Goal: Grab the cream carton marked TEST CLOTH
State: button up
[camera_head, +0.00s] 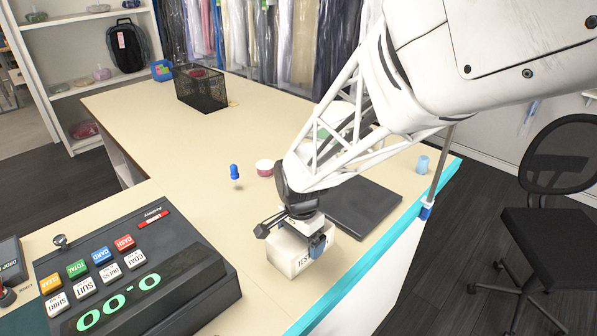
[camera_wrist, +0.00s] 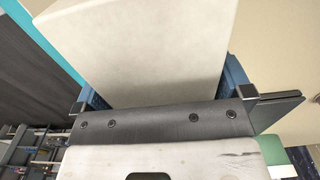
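The cream carton (camera_head: 285,258) stands on the counter near its front edge, in the lower middle of the head view. Part of its dark lettering, beginning "TES", shows on the front face; the rest is hidden. My gripper (camera_head: 294,236) is down over the carton, with its fingers spread on opposite sides. In the wrist view the carton (camera_wrist: 150,50) fills the space between the blue finger pads of my gripper (camera_wrist: 162,88). The pads are close to its sides, but I cannot tell whether both press on it.
A dark flat panel (camera_head: 362,207) lies just right of the carton. A register with coloured keys (camera_head: 140,283) stands at lower left. A blue peg-like object (camera_head: 234,172), a pink-and-white tub (camera_head: 265,167) and a black mesh basket (camera_head: 202,90) are farther back. Bare counter lies left of the carton.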

jog(key=c, duration=0.6)
jog(key=shift+c, duration=0.2)
jog(key=shift+r, duration=0.15)
jog(key=shift+r, duration=0.5)
jog(key=shift+s+d+r, duration=0.1)
jog(key=shift+s+r, duration=0.05)
jog(key=shift+r, duration=0.45)
jog(key=shift+s+r, duration=0.1)
jog(key=shift+r, duration=0.5)
jog(key=s+d, duration=0.2)
jog(key=s, duration=0.5)
jog(key=s+d+r, duration=0.1)
jog(key=s+d, duration=0.2)
jog(key=s, duration=0.4)
jog(key=shift+s+r, duration=0.2)
jog(key=shift+s, duration=0.1)
